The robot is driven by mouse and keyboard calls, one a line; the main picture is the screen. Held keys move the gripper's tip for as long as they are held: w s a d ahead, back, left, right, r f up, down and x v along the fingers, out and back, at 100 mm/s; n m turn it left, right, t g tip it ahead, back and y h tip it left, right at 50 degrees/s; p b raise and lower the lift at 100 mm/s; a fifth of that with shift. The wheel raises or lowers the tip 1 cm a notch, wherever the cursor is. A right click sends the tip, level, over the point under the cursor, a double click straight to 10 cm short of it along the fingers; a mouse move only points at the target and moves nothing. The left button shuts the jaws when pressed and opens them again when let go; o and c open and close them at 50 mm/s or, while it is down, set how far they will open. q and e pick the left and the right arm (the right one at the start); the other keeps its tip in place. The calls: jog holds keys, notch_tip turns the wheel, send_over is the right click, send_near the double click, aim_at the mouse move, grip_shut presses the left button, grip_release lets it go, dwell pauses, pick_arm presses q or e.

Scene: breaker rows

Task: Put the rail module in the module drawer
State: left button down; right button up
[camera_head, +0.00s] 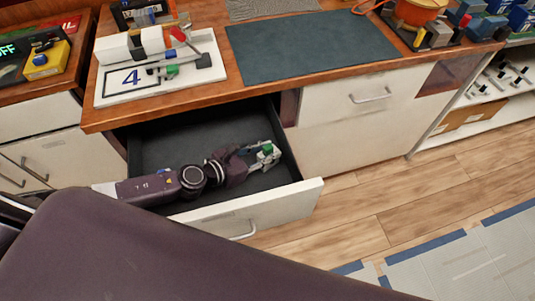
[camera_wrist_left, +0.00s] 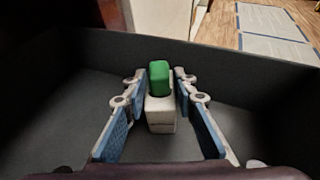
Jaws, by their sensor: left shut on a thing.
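The module drawer (camera_head: 250,211) stands pulled out below the counter, with a dark, otherwise bare floor. My left gripper (camera_head: 266,155) is inside it, near its right end, shut on the rail module. The rail module (camera_head: 267,149) is a small white block with a green top, partly hidden by the fingers. In the left wrist view the rail module (camera_wrist_left: 160,107) stands between the blue pads of my left gripper (camera_wrist_left: 160,112), with the drawer's dark wall (camera_wrist_left: 220,62) behind it. I cannot tell whether it touches the drawer floor. My right gripper is not in view.
On the counter, a white board (camera_head: 118,97) marked 4 holds several parts. A dark mat (camera_head: 305,50) lies to its right. A closed drawer (camera_head: 345,97) is to the right of the open one. The drawer's left part is free.

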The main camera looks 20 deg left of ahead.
pick_arm(q)
jog(key=shift+f, duration=0.1)
jog(key=c, duration=1.6)
grip_release()
